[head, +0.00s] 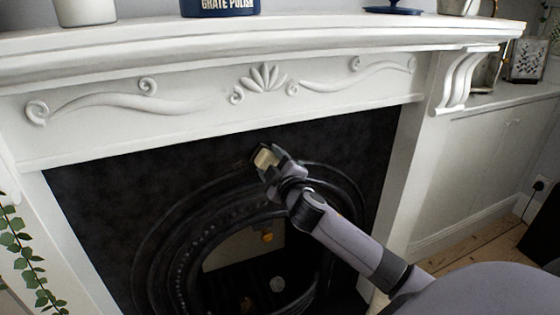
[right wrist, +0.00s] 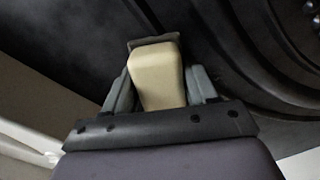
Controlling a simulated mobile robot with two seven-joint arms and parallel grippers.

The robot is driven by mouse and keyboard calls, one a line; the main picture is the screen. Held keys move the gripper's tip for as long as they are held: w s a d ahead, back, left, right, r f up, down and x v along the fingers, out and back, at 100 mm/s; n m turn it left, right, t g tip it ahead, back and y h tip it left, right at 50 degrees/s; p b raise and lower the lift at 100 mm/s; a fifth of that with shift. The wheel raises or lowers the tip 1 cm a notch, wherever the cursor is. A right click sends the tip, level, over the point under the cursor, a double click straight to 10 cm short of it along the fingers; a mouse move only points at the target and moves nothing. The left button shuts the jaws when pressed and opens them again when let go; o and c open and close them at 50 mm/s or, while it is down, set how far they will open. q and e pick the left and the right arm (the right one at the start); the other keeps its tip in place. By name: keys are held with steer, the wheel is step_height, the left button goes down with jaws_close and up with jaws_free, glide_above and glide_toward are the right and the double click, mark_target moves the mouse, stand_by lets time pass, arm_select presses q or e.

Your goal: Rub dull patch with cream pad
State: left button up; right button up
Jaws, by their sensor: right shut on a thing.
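The cream pad (head: 265,158) is a small cream block held in my right gripper (head: 271,168), up against the black fireplace front (head: 100,195). In the right wrist view the pad (right wrist: 156,75) sits between the two grey fingers of the gripper (right wrist: 158,92). Its far end meets a dark grey patch (right wrist: 150,40) on the black surface; I cannot tell whether this is the dull patch or a backing on the pad. The pad and gripper cover part of the surface above the arch. My left gripper is not in view.
The white mantelpiece (head: 230,40) juts out above, with a blue grate polish tin (head: 220,6), a white pot (head: 85,10) and a blue dish (head: 391,9) on it. Raised arch mouldings (head: 165,235) ring the grate opening below. An ivy plant (head: 20,250) hangs at the left.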

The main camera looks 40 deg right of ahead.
mark_target(230, 164)
steer(key=shift+w+a, duration=0.2)
steer(key=shift+a, duration=0.75)
steer(key=shift+w+a, duration=0.25)
steer(key=shift+a, duration=0.7)
steer(key=shift+w+a, duration=0.2)
steer(key=shift+a, duration=0.75)
steer(key=shift+w+a+b, duration=0.25)
steer(key=shift+w+a, duration=0.05)
steer(key=shift+a, duration=0.55)
steer(key=shift+w+a+b, duration=0.25)
steer(key=shift+a, duration=0.55)
steer(key=shift+s+a, duration=0.1)
steer(key=shift+s+a, duration=0.1)
steer(key=shift+s, duration=0.2)
steer(key=shift+p+v, duration=0.5)
steer(key=shift+v, duration=0.35)
steer(key=shift+p+v, duration=0.3)
steer(key=shift+v, duration=1.4)
steer(key=shift+s, duration=0.15)
